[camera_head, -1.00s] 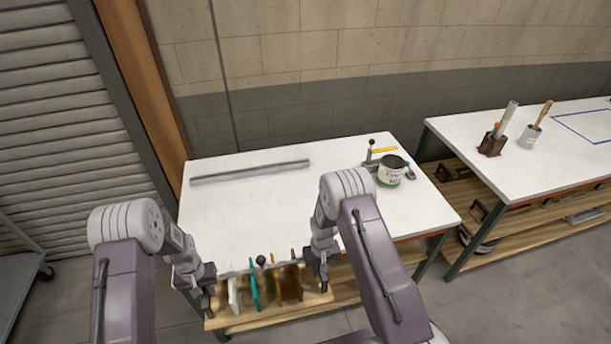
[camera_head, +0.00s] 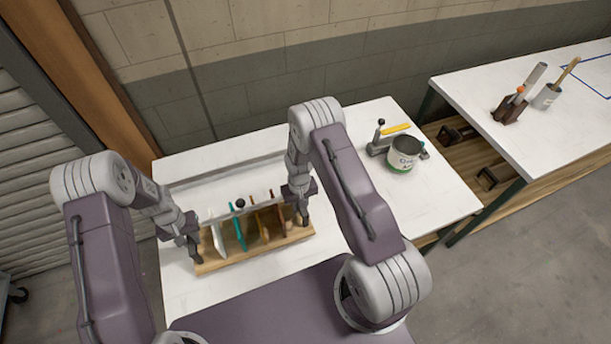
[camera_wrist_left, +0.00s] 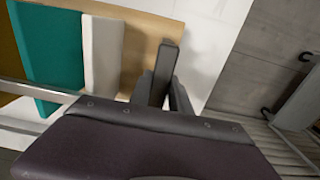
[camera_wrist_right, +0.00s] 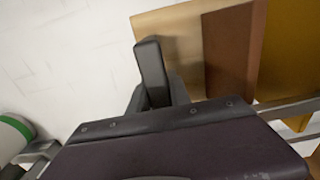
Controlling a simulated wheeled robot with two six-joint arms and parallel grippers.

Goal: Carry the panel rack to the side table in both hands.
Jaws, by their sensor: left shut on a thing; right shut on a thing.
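The panel rack has a wooden base (camera_head: 255,252) and upright white, teal (camera_head: 238,228), yellow and brown panels, with a dark knob (camera_head: 240,203) above them. It appears over the white table in front of me; I cannot tell whether it touches the top. My left gripper (camera_head: 194,252) is shut on its left end, next to the white panel (camera_wrist_left: 102,52). My right gripper (camera_head: 303,213) is shut on its right end, next to the brown panel (camera_wrist_right: 228,50). The fingers partly hide the grip. A second white table (camera_head: 545,125) with a blue outline (camera_head: 592,82) stands at the right.
On the near table (camera_head: 375,260), a paint can (camera_head: 404,155) and a clamp-like tool with a yellow handle (camera_head: 394,130) stand at the back right. A grey bar lies behind the rack. The second table holds a brown holder (camera_head: 508,109) and a brush cup (camera_head: 546,97). A gap separates the tables.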

